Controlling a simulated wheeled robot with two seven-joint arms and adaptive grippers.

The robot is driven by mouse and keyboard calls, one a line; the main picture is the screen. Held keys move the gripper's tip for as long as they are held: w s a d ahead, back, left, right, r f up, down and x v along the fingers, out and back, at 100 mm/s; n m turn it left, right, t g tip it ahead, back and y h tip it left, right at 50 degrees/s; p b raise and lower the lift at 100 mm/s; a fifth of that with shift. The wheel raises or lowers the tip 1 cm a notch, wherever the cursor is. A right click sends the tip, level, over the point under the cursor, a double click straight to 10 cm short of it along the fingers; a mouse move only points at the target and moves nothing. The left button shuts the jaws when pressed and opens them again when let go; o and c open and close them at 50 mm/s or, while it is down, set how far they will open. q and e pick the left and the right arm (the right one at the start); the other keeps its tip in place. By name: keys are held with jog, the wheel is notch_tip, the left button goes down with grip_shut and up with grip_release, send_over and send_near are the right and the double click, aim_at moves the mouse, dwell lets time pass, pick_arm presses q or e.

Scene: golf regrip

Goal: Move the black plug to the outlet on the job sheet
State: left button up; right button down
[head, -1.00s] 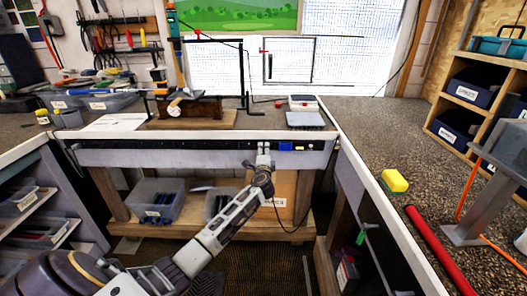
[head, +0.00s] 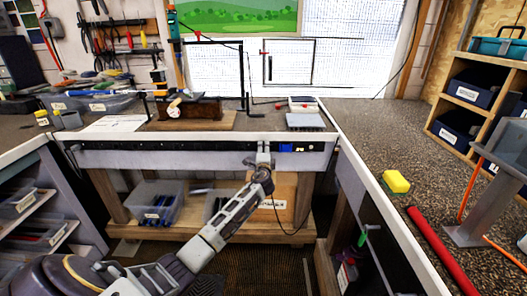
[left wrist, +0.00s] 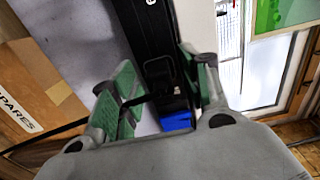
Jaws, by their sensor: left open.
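My left gripper (head: 263,152) is at the front edge of the back bench, at the dark outlet strip (head: 200,145). In the left wrist view its green-padded fingers (left wrist: 160,88) are open, one on each side of a black plug (left wrist: 158,72) at the strip. I cannot tell whether the fingers touch it. A blue outlet (left wrist: 176,122) lies just beside the plug on the strip; it also shows right of the gripper in the head view (head: 286,147). A white sheet (head: 114,123), probably the job sheet, lies on the bench at left; its text is unreadable.
A thin black cable (head: 307,222) hangs below the gripper. A lower shelf holds clear bins (head: 158,203) and a cardboard box (head: 288,190). The floor before the back bench is clear.

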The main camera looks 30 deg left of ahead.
pick_arm(q)
jog(key=shift+c, duration=0.3)
dwell(0.5)
jog(key=c, duration=1)
grip_shut()
jog(key=shift+s, duration=0.1)
jog(key=shift+s+d, duration=0.35)
jog(key=shift+s, duration=0.05)
jog(key=shift+p+v, duration=1)
jog(key=shift+v, duration=1.4)
